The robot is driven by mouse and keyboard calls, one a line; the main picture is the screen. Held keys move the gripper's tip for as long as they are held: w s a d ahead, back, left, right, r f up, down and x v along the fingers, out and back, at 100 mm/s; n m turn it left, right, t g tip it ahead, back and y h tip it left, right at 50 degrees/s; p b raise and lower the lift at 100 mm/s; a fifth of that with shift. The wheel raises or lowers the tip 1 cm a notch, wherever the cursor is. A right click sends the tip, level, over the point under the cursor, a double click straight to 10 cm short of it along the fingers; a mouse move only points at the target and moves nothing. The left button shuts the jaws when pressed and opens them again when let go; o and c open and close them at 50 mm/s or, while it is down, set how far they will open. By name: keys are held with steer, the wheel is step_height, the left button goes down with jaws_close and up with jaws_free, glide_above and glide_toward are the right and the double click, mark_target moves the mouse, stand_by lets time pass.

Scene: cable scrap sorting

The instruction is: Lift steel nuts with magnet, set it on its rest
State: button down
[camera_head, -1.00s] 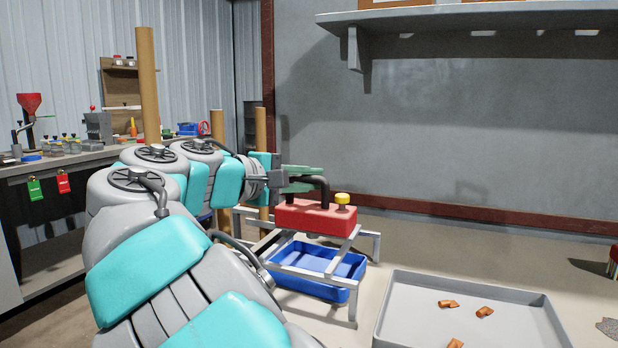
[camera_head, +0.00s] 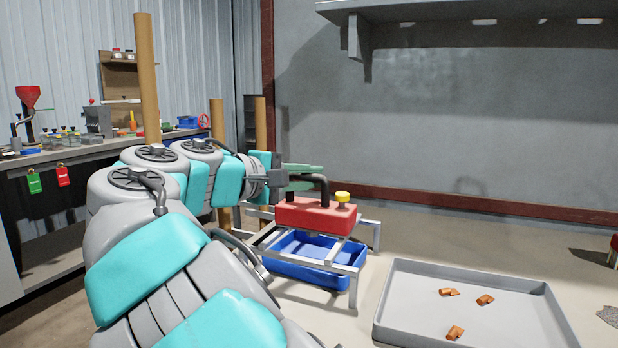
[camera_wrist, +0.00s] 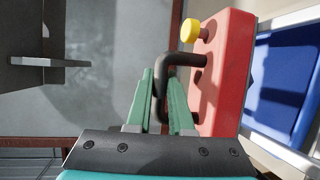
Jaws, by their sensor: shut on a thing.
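The magnet (camera_head: 318,217) is a red block with a black handle and a yellow knob. It is at the metal rest (camera_head: 353,272), a frame of grey bars over a blue bin (camera_head: 318,262). I cannot tell whether it bears fully on the bars. My gripper (camera_head: 304,178) has green fingers shut on the black handle. In the wrist view, the fingers (camera_wrist: 163,100) close around the handle beside the red magnet (camera_wrist: 220,75). No steel nuts are visible; the magnet's underside and much of the bin floor are hidden.
A grey tray (camera_head: 400,325) with copper-coloured pieces (camera_head: 455,332) lies right of the rest. Wooden posts (camera_head: 147,80) stand behind my arm. A workbench (camera_head: 60,165) with tools is at the left. A shelf (camera_head: 480,12) hangs on the back wall.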

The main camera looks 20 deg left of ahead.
steer(key=c, duration=0.7)
jaws_free()
